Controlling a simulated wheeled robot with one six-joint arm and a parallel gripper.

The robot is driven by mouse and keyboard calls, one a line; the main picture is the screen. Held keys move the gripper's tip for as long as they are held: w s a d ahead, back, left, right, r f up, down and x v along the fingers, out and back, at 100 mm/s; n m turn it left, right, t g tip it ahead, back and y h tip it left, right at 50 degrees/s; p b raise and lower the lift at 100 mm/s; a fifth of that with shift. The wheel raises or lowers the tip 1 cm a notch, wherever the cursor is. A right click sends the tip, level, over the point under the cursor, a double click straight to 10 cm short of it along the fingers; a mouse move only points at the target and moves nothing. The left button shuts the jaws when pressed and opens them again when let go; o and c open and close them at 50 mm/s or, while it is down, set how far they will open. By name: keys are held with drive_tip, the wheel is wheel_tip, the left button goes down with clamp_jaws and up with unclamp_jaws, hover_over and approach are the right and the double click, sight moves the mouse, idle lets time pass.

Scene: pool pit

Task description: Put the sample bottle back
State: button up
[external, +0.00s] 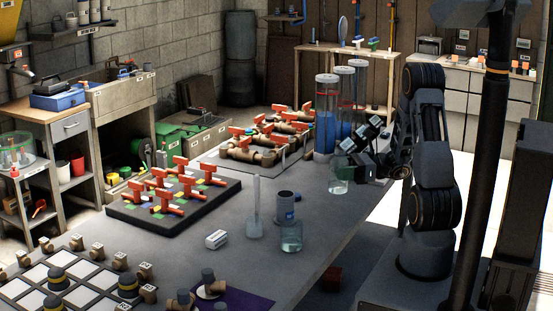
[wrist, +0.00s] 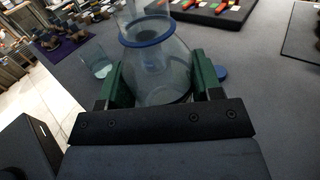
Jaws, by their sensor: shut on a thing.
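My gripper (external: 358,162) is at the right side of the grey table, beside the tall clear tubes. It is shut on a clear sample bottle (wrist: 160,72) with a blue ring at its neck, held between the green fingers (wrist: 117,88) in the wrist view. In the external view the bottle (external: 339,186) shows just below the gripper, with a little pale liquid. I cannot tell whether its base touches the table. A clear beaker (external: 291,237) with pale liquid stands at the table's front right; a clear vessel (wrist: 97,62) also shows left of my gripper in the wrist view.
A tall clear cylinder (external: 256,208) and a dark cylinder (external: 285,204) stand near the beaker. Boards with red-handled valves (external: 175,190) fill the table's left side. Tall tubes with blue liquid (external: 326,120) stand behind my gripper.

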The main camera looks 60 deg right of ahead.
sight(334, 175)
drive_tip(key=shift+w+d+f, duration=0.3)
drive_tip(key=shift+w+f, duration=0.25)
drive_tip(key=shift+f, duration=0.2)
drive_tip(key=shift+w+d+f, duration=0.25)
drive_tip(key=shift+w+f, duration=0.3)
drive_tip(key=shift+f, duration=0.2)
drive_tip(key=shift+w+f, duration=0.1)
drive_tip(key=shift+f, duration=1.55)
drive_tip(key=shift+f, duration=0.15)
drive_tip(key=o, duration=1)
drive_tip(key=shift+d, duration=0.15)
drive_tip(key=b+v, duration=0.2)
drive_tip(key=v, duration=1)
